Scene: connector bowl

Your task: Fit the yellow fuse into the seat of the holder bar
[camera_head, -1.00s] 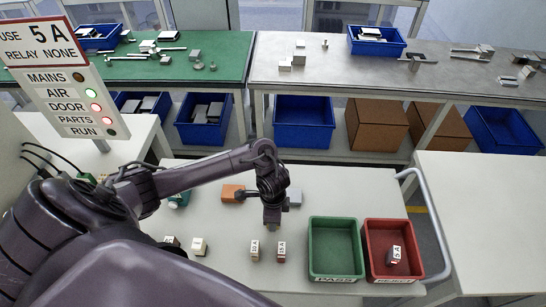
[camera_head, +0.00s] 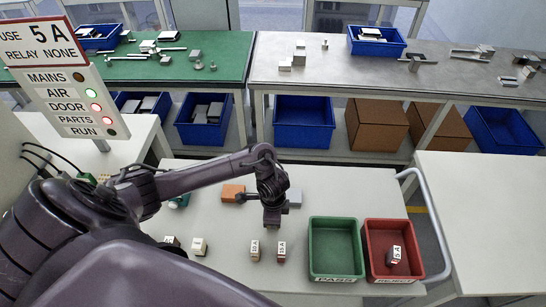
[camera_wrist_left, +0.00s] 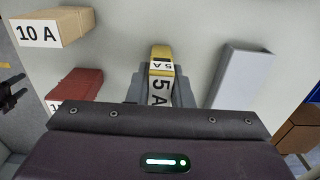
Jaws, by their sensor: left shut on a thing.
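My left gripper (camera_head: 272,223) is above the middle of the white table in the head view. In the left wrist view its jaws (camera_wrist_left: 160,95) are shut on the yellow fuse (camera_wrist_left: 160,54), which carries 5 A labels. The head view hardly shows the fuse under the gripper. A plain grey bar (camera_wrist_left: 245,75) lies to the right of the fuse in the wrist view, apart from it. It shows partly behind the gripper in the head view (camera_head: 295,197). I cannot tell if it is the holder bar, and no seat is visible.
A 10 A fuse (camera_head: 255,250) and a red 15 A fuse (camera_head: 281,251) stand in front of the gripper. An orange block (camera_head: 232,193) lies behind left. A green tray (camera_head: 334,220) and a red tray (camera_head: 414,276) holding a 5 A piece (camera_head: 396,255) stand right.

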